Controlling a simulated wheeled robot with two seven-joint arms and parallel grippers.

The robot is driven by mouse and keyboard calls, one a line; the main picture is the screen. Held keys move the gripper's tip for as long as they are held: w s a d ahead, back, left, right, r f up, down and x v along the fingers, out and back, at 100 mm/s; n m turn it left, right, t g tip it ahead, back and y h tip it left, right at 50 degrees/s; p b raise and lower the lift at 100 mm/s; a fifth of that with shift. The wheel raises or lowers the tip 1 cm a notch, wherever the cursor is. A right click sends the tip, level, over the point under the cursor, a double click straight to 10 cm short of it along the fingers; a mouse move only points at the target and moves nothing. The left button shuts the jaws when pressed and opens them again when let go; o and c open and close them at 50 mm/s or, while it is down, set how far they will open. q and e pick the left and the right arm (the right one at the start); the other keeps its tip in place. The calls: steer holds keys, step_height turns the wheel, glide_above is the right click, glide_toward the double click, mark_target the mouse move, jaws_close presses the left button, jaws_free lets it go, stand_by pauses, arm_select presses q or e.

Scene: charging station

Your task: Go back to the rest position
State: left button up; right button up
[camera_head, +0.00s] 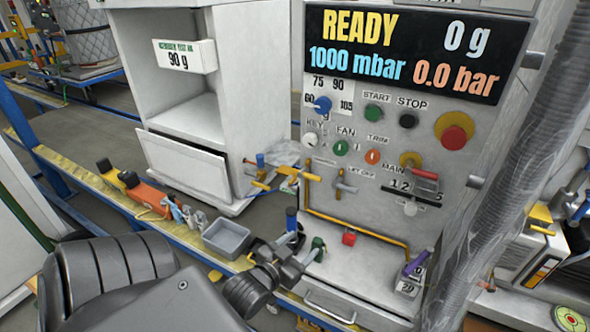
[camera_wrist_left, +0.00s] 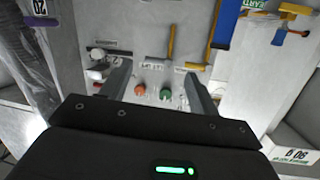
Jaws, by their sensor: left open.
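My left gripper (camera_head: 303,246) is low in front of the control panel (camera_head: 440,60) of the charging station, at the left part of its lower ledge. In the left wrist view the two fingers (camera_wrist_left: 160,82) stand apart with nothing held between them. The orange knob (camera_wrist_left: 139,90) and green knob (camera_wrist_left: 165,95) of the panel show beyond the gap, apart from the fingers. In the head view the same green knob (camera_head: 340,148) and orange knob (camera_head: 373,157) are above the gripper. My right gripper is not in view.
Close to the gripper are a blue-topped handle (camera_head: 291,218), a red block (camera_head: 348,237) on the ledge and a yellow pipe (camera_head: 360,229). A grey bin (camera_head: 227,238) and an orange case (camera_head: 146,196) lie on the left bench. A ribbed hose (camera_head: 500,150) hangs at right.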

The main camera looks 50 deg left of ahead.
arm_select(q)
steer(key=shift+s+d+f+g, duration=0.2)
steer(key=shift+s+f+g, duration=0.1)
steer(key=shift+f, duration=0.1)
stand_by(0.3)
